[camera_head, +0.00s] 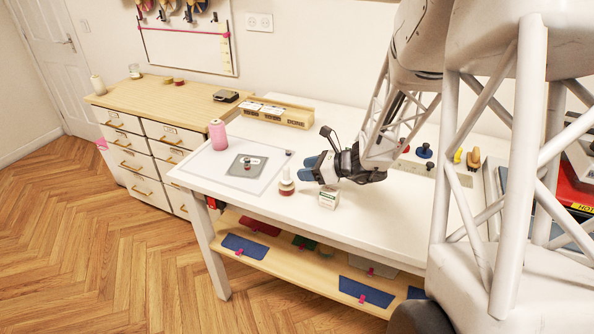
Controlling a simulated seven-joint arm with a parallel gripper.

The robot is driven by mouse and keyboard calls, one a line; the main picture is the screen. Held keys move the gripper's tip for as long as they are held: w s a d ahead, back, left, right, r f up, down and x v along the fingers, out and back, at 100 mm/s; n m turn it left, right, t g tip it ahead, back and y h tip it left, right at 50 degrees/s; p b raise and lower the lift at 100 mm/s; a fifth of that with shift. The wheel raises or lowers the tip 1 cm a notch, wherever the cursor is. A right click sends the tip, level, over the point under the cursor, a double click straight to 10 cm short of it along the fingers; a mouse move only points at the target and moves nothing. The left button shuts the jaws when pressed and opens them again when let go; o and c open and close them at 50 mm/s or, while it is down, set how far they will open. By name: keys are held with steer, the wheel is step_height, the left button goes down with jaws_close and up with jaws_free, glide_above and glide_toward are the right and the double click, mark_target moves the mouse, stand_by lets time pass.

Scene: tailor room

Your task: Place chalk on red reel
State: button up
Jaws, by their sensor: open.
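My gripper (306,170) is low over the white table, its blue fingertips pointing left. It is open, and I see nothing between the fingers. Just left of the fingertips stands a small red reel (286,190) with a pale, upright, tapered piece, seemingly the chalk (286,174), on top of it. The piece looks upright and apart from the fingers, but at this size I cannot tell exactly how it rests on the reel.
A small white box (328,199) stands close below my gripper. A pink thread cone (217,134) and a grey square (247,167) with a small item are to the left. A wooden organizer (285,116) stands behind. The table's front edge is near.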

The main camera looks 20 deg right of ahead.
steer(key=shift+v, duration=1.45)
steer(key=shift+a, duration=0.1)
steer(key=s+a+r+n+g+h, duration=0.3)
steer(key=s+a+r+n+g, duration=0.45)
steer(key=s+a+n, duration=0.6)
steer(key=s+r+n+h, duration=0.3)
steer(key=s+n, duration=0.3)
steer(key=s, duration=0.1)
steer(key=s+r+n+t+h, duration=0.1)
steer(key=s+r+n+h, duration=0.2)
steer(key=s+n, duration=0.3)
steer(key=shift+s+d+r+h, duration=0.35)
steer(key=shift+s+h, duration=0.45)
steer(key=shift+s, duration=0.55)
